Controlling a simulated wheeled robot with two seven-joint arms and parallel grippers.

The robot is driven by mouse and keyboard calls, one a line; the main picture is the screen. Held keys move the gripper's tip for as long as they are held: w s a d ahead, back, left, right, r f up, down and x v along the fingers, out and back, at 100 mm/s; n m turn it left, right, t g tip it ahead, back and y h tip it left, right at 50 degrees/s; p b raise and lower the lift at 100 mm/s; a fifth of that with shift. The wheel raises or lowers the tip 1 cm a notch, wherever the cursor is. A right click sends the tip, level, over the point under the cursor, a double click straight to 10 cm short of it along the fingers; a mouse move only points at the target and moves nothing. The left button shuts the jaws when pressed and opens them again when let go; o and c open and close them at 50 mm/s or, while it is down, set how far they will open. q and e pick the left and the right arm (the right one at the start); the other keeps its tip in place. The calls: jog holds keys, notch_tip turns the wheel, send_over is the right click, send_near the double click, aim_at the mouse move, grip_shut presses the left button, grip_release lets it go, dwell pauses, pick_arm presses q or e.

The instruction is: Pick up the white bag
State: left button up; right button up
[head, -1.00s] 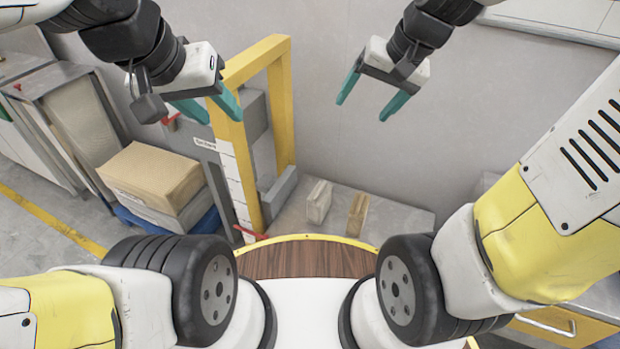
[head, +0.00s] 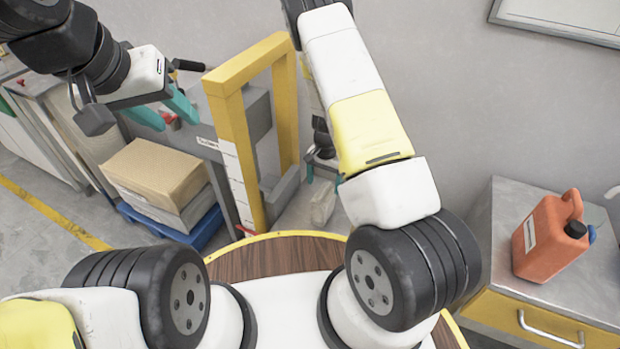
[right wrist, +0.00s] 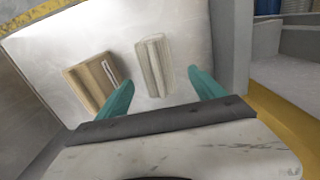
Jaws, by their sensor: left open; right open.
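The white bag (head: 322,202) stands on the grey surface beyond the round wooden top, partly hidden by my right arm in the head view. In the right wrist view the white bag (right wrist: 154,65) is ahead of my right gripper (right wrist: 161,77), roughly between the lines of its two teal fingers. The right gripper is open and empty; the picture does not settle whether a finger touches the bag. My left gripper (head: 180,122) is open and empty at the upper left, away from the bag.
A brown bag (right wrist: 92,82) stands left of the white bag, close to the left finger. A yellow frame (head: 233,140) rises left of the bags. A red canister (head: 548,240) stands on a cabinet at right.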

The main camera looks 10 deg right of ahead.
aim_at(324, 199)
jog(key=f, duration=0.8)
jog(key=shift+s+f, duration=0.2)
jog(key=shift+f, duration=0.15)
grip_shut()
